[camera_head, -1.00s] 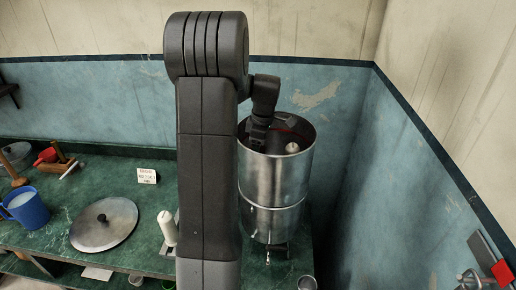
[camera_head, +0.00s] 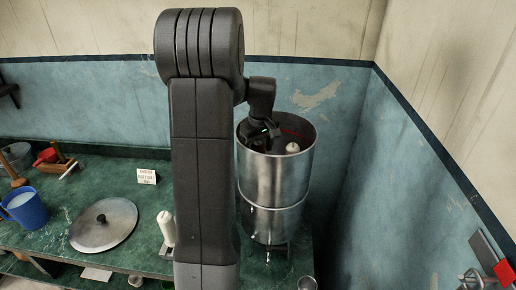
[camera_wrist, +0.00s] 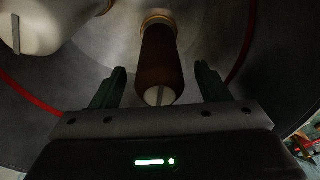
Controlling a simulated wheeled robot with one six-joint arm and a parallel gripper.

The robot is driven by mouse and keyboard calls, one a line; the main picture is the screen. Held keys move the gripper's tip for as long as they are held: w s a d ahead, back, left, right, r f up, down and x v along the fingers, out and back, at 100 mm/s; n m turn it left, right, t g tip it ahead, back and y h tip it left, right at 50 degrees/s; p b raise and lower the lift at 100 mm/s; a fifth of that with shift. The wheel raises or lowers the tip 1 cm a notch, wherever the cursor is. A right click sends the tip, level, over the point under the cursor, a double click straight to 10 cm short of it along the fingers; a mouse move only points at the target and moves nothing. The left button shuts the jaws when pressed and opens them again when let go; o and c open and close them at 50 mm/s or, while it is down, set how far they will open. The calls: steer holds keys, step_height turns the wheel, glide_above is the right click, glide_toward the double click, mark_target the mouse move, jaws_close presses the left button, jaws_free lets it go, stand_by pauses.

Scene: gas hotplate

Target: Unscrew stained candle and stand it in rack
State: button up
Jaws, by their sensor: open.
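The stained candle (camera_wrist: 158,62) is a dark brown cylinder in the wrist view, with a brass-coloured ring at its far end and a pale slotted near end. It is inside the steel drum (camera_head: 275,185). My gripper (camera_wrist: 162,75) is open, with one finger on each side of the candle's near end and gaps showing between. A white candle (camera_wrist: 38,25) is at the upper left of the wrist view; its rounded end shows inside the drum in the head view (camera_head: 292,148). I cannot tell for sure which thing on the counter is the rack.
A white cylinder (camera_head: 166,228) stands on the green counter (camera_head: 130,262), partly behind my arm. A metal lid (camera_head: 103,224), a blue jug (camera_head: 25,208), a wooden item (camera_head: 57,165) and a small sign (camera_head: 147,176) are to the left. The drum's wall surrounds my gripper.

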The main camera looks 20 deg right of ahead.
steer(key=m, duration=0.5)
steer(key=shift+h, duration=0.3)
steer(key=shift+c, duration=0.2)
steer(key=c, duration=1.1)
steer(key=shift+o, duration=0.2)
steer(key=n, duration=0.4)
steer(key=shift+n, duration=0.4)
steer(key=shift+y, duration=0.4)
steer(key=n, duration=0.5)
steer(key=shift+p, duration=0.35)
steer(key=o, duration=1.1)
